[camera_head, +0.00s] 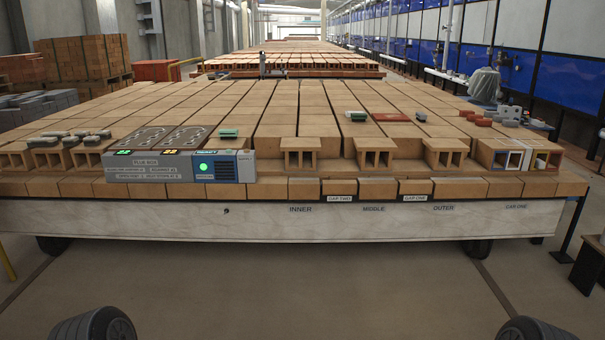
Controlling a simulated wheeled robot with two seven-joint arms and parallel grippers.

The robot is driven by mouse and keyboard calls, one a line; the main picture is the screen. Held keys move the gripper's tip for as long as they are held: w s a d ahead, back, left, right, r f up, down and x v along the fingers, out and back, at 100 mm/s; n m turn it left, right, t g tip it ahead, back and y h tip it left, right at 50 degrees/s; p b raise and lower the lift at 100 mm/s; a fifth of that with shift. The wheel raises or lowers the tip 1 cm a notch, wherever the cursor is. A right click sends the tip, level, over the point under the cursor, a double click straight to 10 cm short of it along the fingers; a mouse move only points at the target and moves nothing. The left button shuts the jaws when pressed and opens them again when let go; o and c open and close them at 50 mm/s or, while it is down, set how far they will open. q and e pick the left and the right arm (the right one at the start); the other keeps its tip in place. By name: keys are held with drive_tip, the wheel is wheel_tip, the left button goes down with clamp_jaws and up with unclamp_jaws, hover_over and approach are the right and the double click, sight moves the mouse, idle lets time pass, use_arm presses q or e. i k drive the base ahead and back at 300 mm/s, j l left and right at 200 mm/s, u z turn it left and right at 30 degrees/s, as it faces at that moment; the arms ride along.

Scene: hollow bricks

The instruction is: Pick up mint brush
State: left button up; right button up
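A small mint-green item (228,133), which looks like a brush, lies flat on the brick surface just behind the grey control box, left of centre. A second small green and white item (356,116) lies further right, near a red flat piece. A smaller green item (421,116) lies right of that one. They are too small for me to tell which is the mint brush. Neither of my grippers shows; only dark rounded parts of mine show at the bottom corners.
A grey control box (202,167) with a green lamp stands at the table's front left. Hollow bricks (301,153) line the front edge, with a white-framed opening (508,160) at right. Grey pieces (82,137) lie at left. The floor before the wooden front board (330,222) is clear.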

sight(224, 134)
drive_tip(key=i, duration=0.6)
drive_tip(key=i+l+u, duration=0.15)
drive_tip(key=i, duration=1.05)
drive_tip(key=i+l+u, duration=0.1)
drive_tip(key=i+u, duration=0.3)
drive_tip(key=i+l+u, duration=0.2)
drive_tip(key=u, duration=0.2)
drive_tip(key=i+l+u, duration=0.3)
drive_tip(key=u, duration=0.15)
drive_tip(key=i+l+u, duration=0.4)
drive_tip(key=l+u, duration=0.4)
drive_tip(key=i+l+u, duration=0.15)
drive_tip(key=l, duration=0.3)
drive_tip(key=l+u, duration=0.2)
drive_tip(key=l, duration=0.2)
drive_tip(key=i, duration=0.05)
